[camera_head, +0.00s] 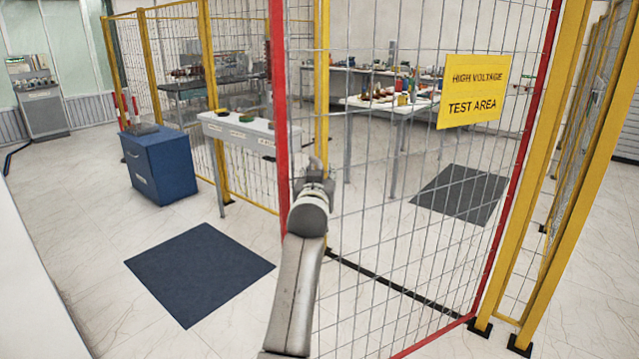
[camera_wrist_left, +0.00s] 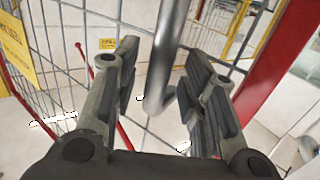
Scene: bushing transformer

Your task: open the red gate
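The red gate (camera_head: 526,120) has a red frame with wire mesh and a yellow "HIGH VOLTAGE TEST AREA" sign (camera_head: 474,90). It stands ajar: its bottom bar runs from the right yellow post towards me, away from the dark floor line. My left gripper (camera_head: 316,172) is at the gate's left red upright, partly hidden by my wrist. In the left wrist view, a grey metal handle bar (camera_wrist_left: 168,50) passes between the fingers of my left gripper (camera_wrist_left: 160,90). The fingers are apart, with a visible gap beside the bar. My right gripper is not in view.
A blue cabinet (camera_head: 160,165) and a white console (camera_head: 236,130) stand left of the gate. A dark blue mat (camera_head: 200,273) lies on the open floor at left. Yellow posts (camera_head: 520,170) stand at the right. Tables with equipment are behind the mesh.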

